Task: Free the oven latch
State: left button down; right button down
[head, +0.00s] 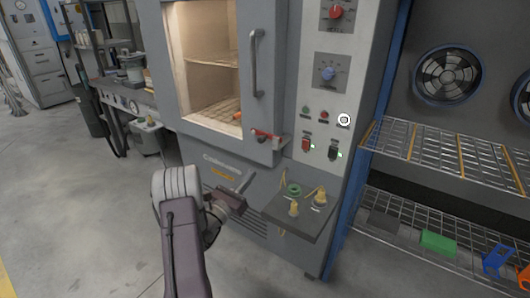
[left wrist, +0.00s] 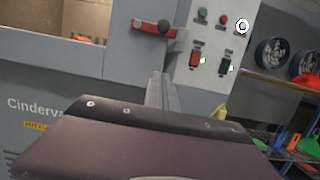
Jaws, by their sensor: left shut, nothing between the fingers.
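The oven door (head: 270,85) is grey with a large window, and it looks shut. The red oven latch (head: 265,135) lies nearly level across the door's lower right corner and the frame beside it. In the left wrist view the latch (left wrist: 152,28) is at the top, with a dark mount at its right end. My left gripper (head: 243,182) is shut and empty, below and a little left of the latch, apart from it. Its fingers (left wrist: 160,85) point up toward the latch in the wrist view. My right gripper is not in view.
A vertical door handle (head: 255,62) stands above the latch. Switches (head: 306,145) and buttons are to the right. A small shelf (head: 300,225) with yellow-topped fittings juts out below right. A wire rack (head: 445,150) stands further right.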

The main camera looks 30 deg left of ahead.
aim_at(271, 141)
pick_arm(q)
jog(key=b+x, duration=0.1)
jog(key=x, duration=0.9)
jog(key=shift+w+d, duration=0.1)
jog(key=shift+d, duration=0.05)
notch_tip(271, 141, up, 4)
jog(key=shift+f, duration=0.25)
jog(key=shift+r, duration=0.2)
